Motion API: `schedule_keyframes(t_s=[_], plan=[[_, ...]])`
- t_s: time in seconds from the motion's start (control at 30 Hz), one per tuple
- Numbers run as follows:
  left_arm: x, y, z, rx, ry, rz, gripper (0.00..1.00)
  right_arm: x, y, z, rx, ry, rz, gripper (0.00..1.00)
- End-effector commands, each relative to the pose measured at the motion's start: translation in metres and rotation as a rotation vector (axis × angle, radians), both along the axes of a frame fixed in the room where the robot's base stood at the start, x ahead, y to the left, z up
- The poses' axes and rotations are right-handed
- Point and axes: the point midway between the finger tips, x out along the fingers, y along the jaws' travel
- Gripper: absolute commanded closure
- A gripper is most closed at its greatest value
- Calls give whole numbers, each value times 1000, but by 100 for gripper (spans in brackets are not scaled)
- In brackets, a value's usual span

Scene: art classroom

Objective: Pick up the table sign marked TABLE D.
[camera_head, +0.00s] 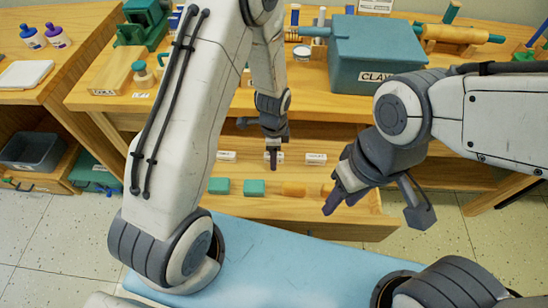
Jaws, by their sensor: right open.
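A white sign (376,5) stands at the back of the wooden table, cut by the top edge of the view; I cannot read its text. Small white cards (226,156) (316,158) stand in a row in the open shelf under the tabletop, their print too small to read. My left gripper (273,158) points down in front of this row and covers part of a card; whether its fingers are apart does not show. My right gripper (376,208) is open and empty, its fingers spread wide in front of the drawer's right part.
A teal box marked CLAY (372,58) stands on the tabletop. A grey bin (35,151) stands at the left. Tiled floor (45,240) is clear at the lower left.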

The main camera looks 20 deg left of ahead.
Motion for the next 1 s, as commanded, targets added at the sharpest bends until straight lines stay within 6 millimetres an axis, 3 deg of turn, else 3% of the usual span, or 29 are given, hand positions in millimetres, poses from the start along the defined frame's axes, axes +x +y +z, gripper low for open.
schedule_keyframes(t_s=[0.03,0.2,0.63,0.77,0.9,1.0], plan=[[0,0,0,0,0,0,38,0,0,0,0,0,0,55],[0,0,0,0,0,-1,100,0,0,0,0,0,0,55],[1,0,6,-1,-2,0,100,0,0,1,0,0,0,55],[1,0,20,0,-3,0,100,0,0,4,0,0,0,55],[1,0,48,-1,-6,0,100,0,0,9,0,0,0,55],[5,-26,58,-1,-4,-7,100,0,0,10,0,0,0,55]])
